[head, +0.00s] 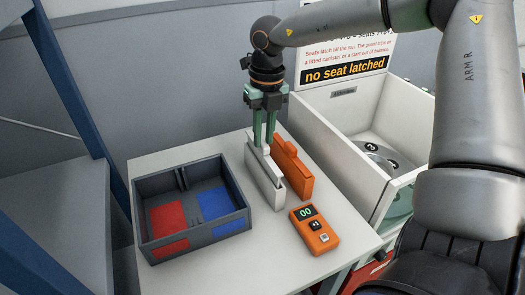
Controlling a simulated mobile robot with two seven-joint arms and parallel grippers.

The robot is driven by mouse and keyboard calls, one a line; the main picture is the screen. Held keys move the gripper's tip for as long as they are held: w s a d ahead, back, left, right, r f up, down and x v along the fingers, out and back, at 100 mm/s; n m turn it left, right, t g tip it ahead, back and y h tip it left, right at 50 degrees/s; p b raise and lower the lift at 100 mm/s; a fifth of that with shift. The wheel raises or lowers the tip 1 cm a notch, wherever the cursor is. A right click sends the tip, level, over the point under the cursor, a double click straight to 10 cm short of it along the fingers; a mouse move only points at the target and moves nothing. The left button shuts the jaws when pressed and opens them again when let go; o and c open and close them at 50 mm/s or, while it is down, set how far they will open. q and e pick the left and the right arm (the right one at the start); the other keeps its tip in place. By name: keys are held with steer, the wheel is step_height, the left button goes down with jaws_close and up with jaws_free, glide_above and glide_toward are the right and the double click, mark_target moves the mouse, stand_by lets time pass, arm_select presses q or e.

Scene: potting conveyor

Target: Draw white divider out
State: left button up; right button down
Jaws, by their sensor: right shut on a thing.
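The white divider (263,180) stands upright on edge on the white table, left of an orange divider (292,167). My right gripper (265,147) comes down from above and is shut on the raised tab at the top of the white divider. The divider's lower edge looks to be on or very near the table; I cannot tell which. The orange divider stands close beside it, just to the right. My left gripper is not in view.
A dark grey tray (195,248) with red and blue floor patches sits at the left of the table. An orange handheld device (314,230) reading 00 lies in front of the dividers. A white machine (330,165) with a sign (345,60) stands at the right.

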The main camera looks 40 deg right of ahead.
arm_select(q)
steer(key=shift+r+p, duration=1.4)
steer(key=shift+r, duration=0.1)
arm_select(e)
steer(key=shift+r, duration=2.5)
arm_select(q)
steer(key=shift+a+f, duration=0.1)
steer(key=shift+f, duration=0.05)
arm_select(e)
steer(key=shift+r, duration=0.2)
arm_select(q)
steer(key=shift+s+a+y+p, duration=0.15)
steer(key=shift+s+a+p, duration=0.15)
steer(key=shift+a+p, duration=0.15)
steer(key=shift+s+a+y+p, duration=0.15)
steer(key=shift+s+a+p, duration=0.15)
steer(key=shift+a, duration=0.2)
arm_select(e)
steer(key=shift+r, duration=1.3)
steer(key=shift+r, duration=0.15)
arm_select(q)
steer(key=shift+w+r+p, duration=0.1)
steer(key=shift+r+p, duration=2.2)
arm_select(e)
step_height(320, 180, up, 7)
steer(key=shift+s+f, duration=0.1)
steer(key=shift+f, duration=0.1)
